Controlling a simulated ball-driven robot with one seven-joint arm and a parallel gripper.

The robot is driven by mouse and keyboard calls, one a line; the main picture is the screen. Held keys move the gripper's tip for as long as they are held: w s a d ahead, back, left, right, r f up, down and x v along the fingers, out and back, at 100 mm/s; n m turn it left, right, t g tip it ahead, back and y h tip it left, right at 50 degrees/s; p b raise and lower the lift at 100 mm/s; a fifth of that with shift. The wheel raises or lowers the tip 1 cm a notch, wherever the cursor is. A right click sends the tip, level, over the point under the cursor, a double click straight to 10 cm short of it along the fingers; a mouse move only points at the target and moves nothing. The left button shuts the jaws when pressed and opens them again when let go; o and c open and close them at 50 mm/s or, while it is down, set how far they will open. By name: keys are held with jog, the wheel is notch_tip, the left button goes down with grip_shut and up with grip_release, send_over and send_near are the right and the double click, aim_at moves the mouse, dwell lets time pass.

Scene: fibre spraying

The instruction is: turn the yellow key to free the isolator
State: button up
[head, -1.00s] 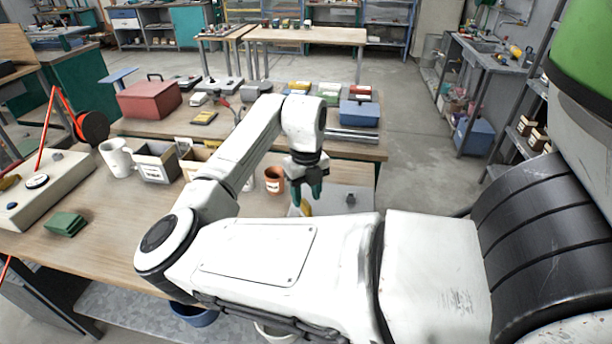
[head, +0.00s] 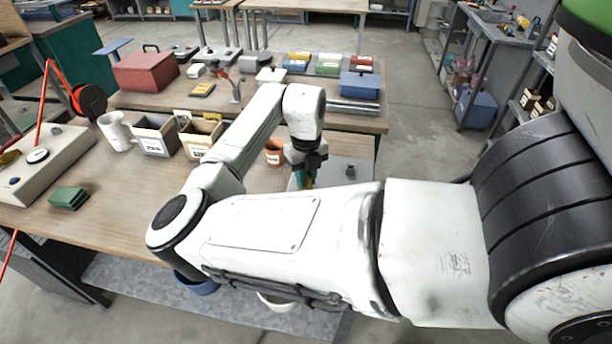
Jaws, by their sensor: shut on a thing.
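My forearm hides the near part of this box and the lower fingertips. How far the key is turned cannot be told.
An orange-brown cup (head: 274,152) stands just left of my gripper. Labelled bins (head: 156,140), a white mug (head: 115,131) and a green cloth stack (head: 68,198) are further left. A red toolbox (head: 145,72) and a blue box (head: 359,84) stand on the bench behind.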

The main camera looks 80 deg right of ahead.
grip_shut()
jog(key=o, duration=0.7)
grip_release()
notch_tip(320, 180, up, 11)
jog(key=shift+f+b, duration=0.1)
jog(key=shift+b, duration=1)
